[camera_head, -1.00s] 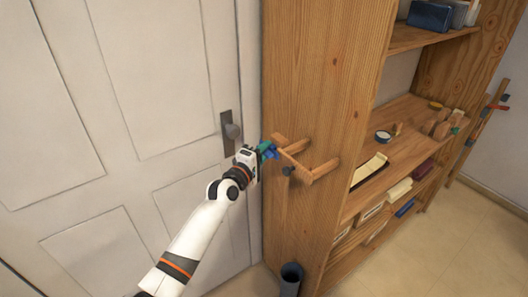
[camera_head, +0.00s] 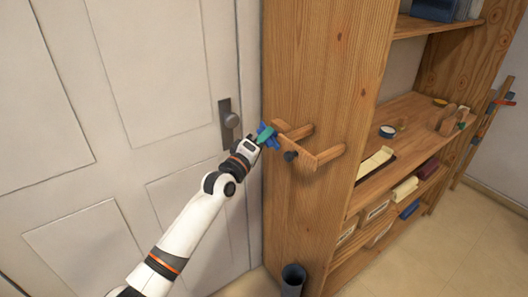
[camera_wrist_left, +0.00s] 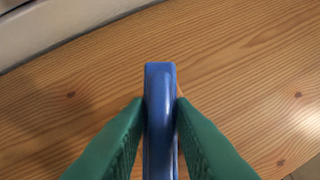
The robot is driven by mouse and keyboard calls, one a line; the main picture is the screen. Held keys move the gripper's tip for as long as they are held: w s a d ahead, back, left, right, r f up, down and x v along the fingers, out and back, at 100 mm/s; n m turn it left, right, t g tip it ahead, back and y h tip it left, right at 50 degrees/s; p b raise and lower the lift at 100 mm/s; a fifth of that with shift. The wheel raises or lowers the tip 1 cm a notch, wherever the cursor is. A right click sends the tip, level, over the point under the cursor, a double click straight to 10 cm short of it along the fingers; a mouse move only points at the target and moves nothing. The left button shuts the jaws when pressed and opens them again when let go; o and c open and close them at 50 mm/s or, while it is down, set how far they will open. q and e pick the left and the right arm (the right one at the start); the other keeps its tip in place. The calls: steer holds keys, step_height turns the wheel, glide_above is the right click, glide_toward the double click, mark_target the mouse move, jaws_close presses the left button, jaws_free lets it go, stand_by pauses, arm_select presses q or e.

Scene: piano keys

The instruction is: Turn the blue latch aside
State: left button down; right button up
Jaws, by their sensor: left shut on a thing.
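The blue latch (camera_wrist_left: 160,115) stands upright in the middle of the left wrist view, between the two green fingers of my left gripper (camera_wrist_left: 161,118). The fingers touch it on both sides and are shut on it. In the head view the latch (camera_head: 263,129) shows as small blue parts around the green fingers of my left gripper (camera_head: 265,137), at the left end of a wooden bracket (camera_head: 300,149) on the cabinet's side. The fingers partly hide the latch there. My right gripper is not in view.
The wooden cabinet side (camera_head: 325,60) stands right of a white door (camera_head: 150,70) with a dark handle plate (camera_head: 227,125). A dark knob (camera_head: 290,156) sits by the bracket. Shelves (camera_head: 420,115) with small objects are at right. A grey bin (camera_head: 292,280) stands below.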

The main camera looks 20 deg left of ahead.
arm_select(q)
steer(key=m+h+b, duration=0.1)
steer(key=m+b, duration=0.2)
steer(key=m+h+b, duration=0.1)
steer(key=m+b, duration=0.2)
steer(key=b, duration=0.1)
steer(key=m+h+b, duration=0.2)
steer(key=m+b, duration=0.1)
steer(key=b, duration=0.1)
steer(key=shift+f+t, duration=0.3)
steer(key=shift+f, duration=0.1)
steer(key=m+h, duration=0.1)
steer(key=m, duration=0.1)
steer(key=m+h+b, duration=0.1)
steer(key=m, duration=0.1)
steer(key=shift+r+g+b, duration=0.2)
steer(key=shift+g+b, duration=0.1)
steer(key=shift+g, duration=0.1)
steer(key=shift+r+m+g+h, duration=0.1)
steer(key=shift+m+g+h, duration=0.3)
steer(key=shift+m, duration=0.65)
steer(key=shift+m+g+h, duration=0.2)
steer(key=shift+m+h, duration=0.4)
steer(key=shift+m, duration=0.45)
steer(key=c, duration=1.5)
jaws_free()
steer(key=shift+o, duration=0.2)
steer(key=b+v, duration=0.2)
steer(key=v, duration=1)
